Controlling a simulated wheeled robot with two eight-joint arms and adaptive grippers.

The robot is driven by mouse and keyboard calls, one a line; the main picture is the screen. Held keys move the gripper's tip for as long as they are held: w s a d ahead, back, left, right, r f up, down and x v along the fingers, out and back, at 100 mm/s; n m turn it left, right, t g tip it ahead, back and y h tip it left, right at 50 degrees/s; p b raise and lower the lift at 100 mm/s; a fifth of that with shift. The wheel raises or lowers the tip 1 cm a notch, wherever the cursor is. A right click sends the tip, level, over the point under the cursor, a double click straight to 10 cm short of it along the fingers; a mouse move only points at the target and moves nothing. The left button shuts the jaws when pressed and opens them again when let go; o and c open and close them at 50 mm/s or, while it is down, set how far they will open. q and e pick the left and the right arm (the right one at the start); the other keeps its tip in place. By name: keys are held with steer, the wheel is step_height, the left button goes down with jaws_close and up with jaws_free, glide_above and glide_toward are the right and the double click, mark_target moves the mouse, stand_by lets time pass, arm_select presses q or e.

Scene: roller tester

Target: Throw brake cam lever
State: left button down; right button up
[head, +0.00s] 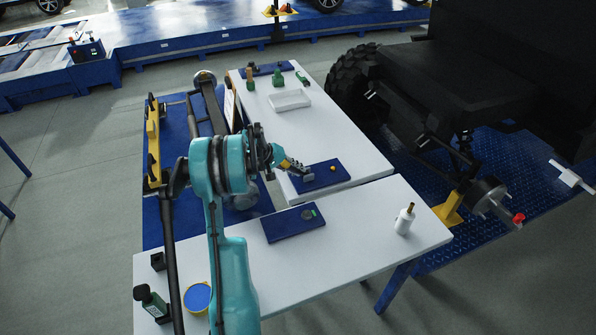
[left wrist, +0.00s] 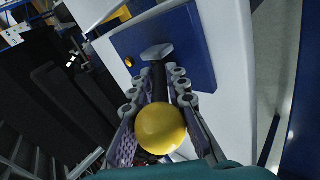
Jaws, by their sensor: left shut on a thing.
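My left gripper (head: 293,167) is over the blue mat (head: 330,179) on the far white table. Whether the head touches the mat is unclear. A hub on the vehicle axle (head: 487,194) has a red-tipped part (head: 519,219) at its outer end. My right gripper is not in view.
A white tray (head: 290,100) is on the far table. A yellow stand (head: 449,208) is under the axle.

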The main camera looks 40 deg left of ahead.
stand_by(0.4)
arm_select(q)
steer(key=c, duration=1.5)
jaws_free()
steer(key=shift+s, duration=0.1)
steer(key=shift+c, duration=0.2)
steer(key=shift+a, duration=0.1)
steer(key=v, duration=1.2)
steer(key=shift+f, duration=0.1)
